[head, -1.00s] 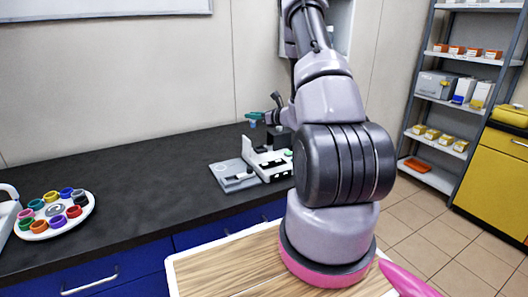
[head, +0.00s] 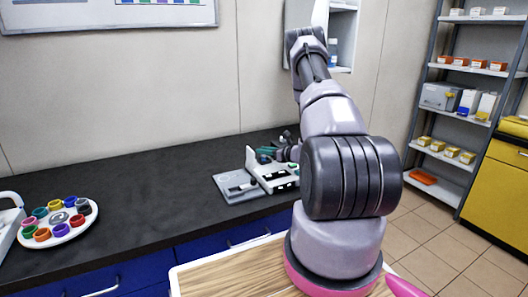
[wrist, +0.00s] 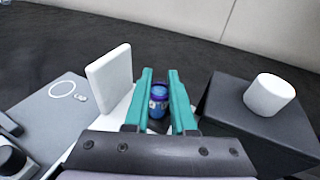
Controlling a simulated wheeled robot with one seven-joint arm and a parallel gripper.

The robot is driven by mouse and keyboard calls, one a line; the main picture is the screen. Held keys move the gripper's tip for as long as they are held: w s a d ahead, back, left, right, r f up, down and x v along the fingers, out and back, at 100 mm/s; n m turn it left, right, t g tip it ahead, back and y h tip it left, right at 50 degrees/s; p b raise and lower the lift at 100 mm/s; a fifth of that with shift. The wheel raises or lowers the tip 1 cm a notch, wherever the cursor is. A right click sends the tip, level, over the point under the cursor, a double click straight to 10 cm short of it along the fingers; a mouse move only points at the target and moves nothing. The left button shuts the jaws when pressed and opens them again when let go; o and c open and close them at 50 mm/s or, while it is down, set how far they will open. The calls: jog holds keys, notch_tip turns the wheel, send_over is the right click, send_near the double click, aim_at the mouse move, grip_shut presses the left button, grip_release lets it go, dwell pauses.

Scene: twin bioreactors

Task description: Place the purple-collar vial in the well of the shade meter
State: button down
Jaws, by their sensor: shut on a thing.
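My gripper (head: 266,154) has teal fingers, which also show in the wrist view (wrist: 160,105). They are shut on a small vial (wrist: 159,98) with a blue top and a purple band. A white instrument (head: 272,172), which looks like the shade meter, stands on the counter. Its upright white panel (wrist: 112,80) is just left of the fingers in the wrist view. The vial is over or at the instrument's white body. The fingers and gripper body hide the well and the vial's lower end, so I cannot tell whether it is inside.
A grey flat plate (head: 241,187) lies left of the white body. A dark block (wrist: 245,115) with a white cylinder (wrist: 268,95) is close right of the fingers. A round white tray (head: 60,237) of coloured cups sits at the counter's left. The counter between is clear.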

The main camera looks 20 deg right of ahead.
jog(key=shift+f, duration=0.1)
jog(key=c, duration=1)
grip_release()
